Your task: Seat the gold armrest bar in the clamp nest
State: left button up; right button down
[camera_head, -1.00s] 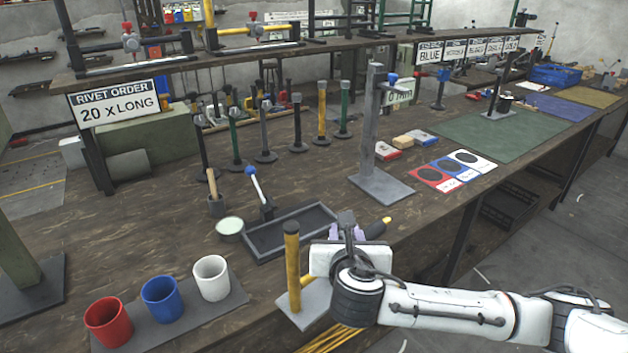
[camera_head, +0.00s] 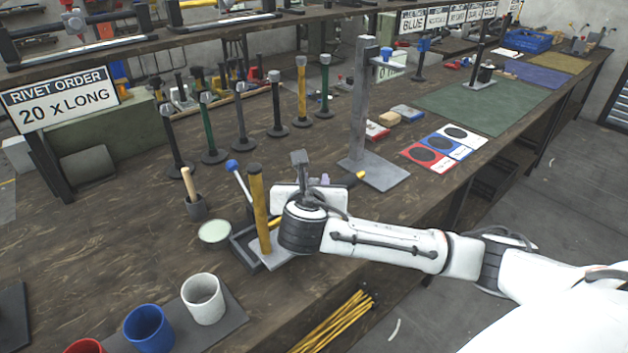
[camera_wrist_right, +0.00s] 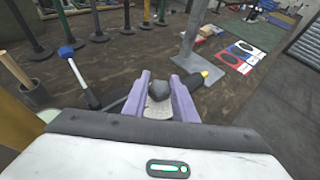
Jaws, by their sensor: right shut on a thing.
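My right gripper (camera_head: 318,182) is shut on the gold armrest bar (camera_head: 360,177) and holds it over the bench. The bar is dark in its middle part with a gold end sticking out to the right; that end also shows in the right wrist view (camera_wrist_right: 205,75). In that view the purple fingers (camera_wrist_right: 158,88) close around a grey rounded part. A gold post (camera_head: 259,208) on a grey plate (camera_head: 275,257) is left of the gripper; whether it joins the bar is unclear. A dark tray (camera_head: 238,250) with a blue-knobbed lever (camera_head: 232,165), apparently the clamp nest, is mostly hidden. My left gripper is not in view.
A pale round dish (camera_head: 214,232) and a holder with a wooden handle (camera_head: 195,205) are left of the tray. White (camera_head: 203,298) and blue (camera_head: 148,328) cups stand in front. A grey upright (camera_head: 360,110) is to the right. Several posts stand behind.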

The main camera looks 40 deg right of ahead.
jog(key=shift+w+f, duration=0.35)
jog(key=shift+w, duration=0.1)
jog(key=shift+w+f+b, duration=0.4)
jog(key=shift+w+f, duration=0.1)
jog(key=shift+w, duration=0.05)
jog(key=shift+w+a+r, duration=0.1)
jog(key=shift+w, duration=0.2)
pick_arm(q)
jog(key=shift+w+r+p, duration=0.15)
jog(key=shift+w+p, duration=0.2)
pick_arm(e)
jog(key=shift+w+a, duration=0.2)
jog(key=shift+w, duration=2)
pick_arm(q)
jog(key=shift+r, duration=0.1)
pick_arm(e)
jog(key=shift+f, duration=0.2)
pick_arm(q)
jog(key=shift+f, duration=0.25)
pick_arm(e)
jog(key=shift+f, duration=1.1)
jog(key=c, duration=1.4)
grip_release()
